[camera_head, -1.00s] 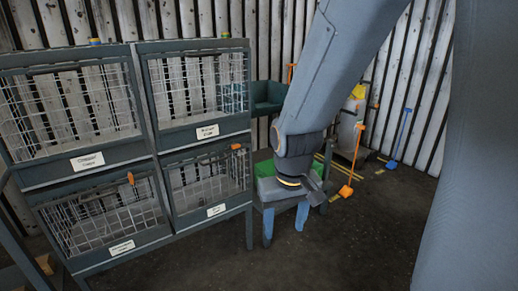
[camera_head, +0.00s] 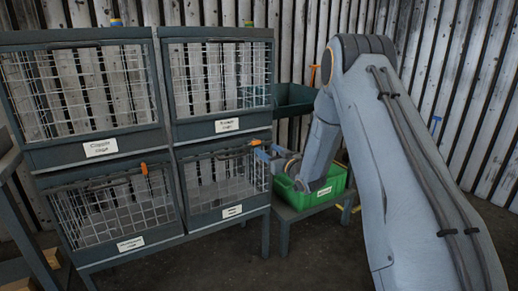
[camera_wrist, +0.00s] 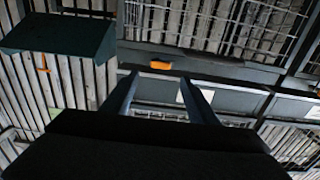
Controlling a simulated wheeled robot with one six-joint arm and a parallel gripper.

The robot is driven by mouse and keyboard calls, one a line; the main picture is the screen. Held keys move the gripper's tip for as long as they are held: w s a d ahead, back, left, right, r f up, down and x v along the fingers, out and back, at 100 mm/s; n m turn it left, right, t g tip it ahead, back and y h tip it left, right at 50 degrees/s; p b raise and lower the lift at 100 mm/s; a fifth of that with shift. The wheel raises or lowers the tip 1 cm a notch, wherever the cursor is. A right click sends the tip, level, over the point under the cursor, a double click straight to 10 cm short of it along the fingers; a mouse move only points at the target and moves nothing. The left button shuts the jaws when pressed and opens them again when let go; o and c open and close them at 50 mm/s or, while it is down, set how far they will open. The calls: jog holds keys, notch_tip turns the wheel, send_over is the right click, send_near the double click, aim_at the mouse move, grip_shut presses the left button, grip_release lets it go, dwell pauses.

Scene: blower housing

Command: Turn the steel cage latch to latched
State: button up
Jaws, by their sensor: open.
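The steel cage (camera_head: 232,185) is the lower right one of the block of wire-fronted cages, with a small white label too small to read surely. Its orange latch handle (camera_head: 255,142) sits at the top right of the front and looks roughly level. In the wrist view the orange latch (camera_wrist: 161,65) lies between and just beyond my fingertips. My gripper (camera_head: 264,153) is open at the cage's upper right corner, close to the latch. In the wrist view my gripper (camera_wrist: 160,80) has two spread fingers with nothing between them. I cannot tell whether a finger touches the latch.
The lower left cage has its own orange latch (camera_head: 144,168), standing upright. A green bin (camera_head: 325,188) on a low stand is under my forearm, right of the cages. A dark teal tray (camera_head: 293,98) is behind it. Dark floor lies in front.

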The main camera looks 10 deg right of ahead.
aim_at(257, 143)
jog(key=x, duration=0.7)
jog(key=shift+w+a, duration=0.1)
jog(key=shift+w, duration=0.15)
jog(key=shift+c, duration=0.3)
jog(key=c, duration=1)
